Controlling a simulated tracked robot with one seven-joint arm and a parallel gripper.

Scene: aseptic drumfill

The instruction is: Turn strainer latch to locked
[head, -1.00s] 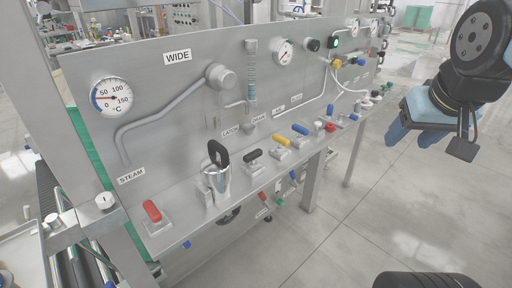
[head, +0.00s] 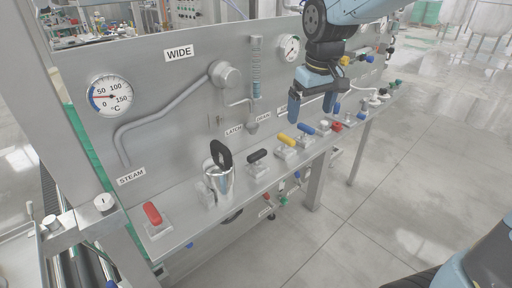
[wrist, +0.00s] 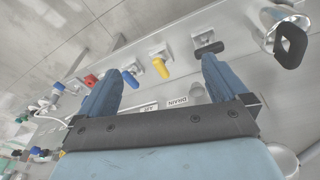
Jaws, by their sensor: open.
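The latch is a black-handled lever (head: 257,156) on the grey ledge, in line with the LATCH label (head: 234,131) on the panel. Its handle (wrist: 208,48) also shows at the right finger's tip in the wrist view; I cannot tell whether they touch. The strainer looks like the shiny metal canister (head: 219,182) with an upright black loop, left of the lever. My gripper (head: 312,110) is open and empty, above the ledge, right of the latch lever in the head view. Its blue fingers show spread in the wrist view (wrist: 164,72).
Right of the latch stand a yellow lever (head: 287,141), a blue lever (head: 306,128) and a red knob (head: 336,127). A red lever (head: 152,213) is at the left end. The panel (head: 150,90) with gauges and pipe rises behind. Open floor (head: 390,190) lies in front.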

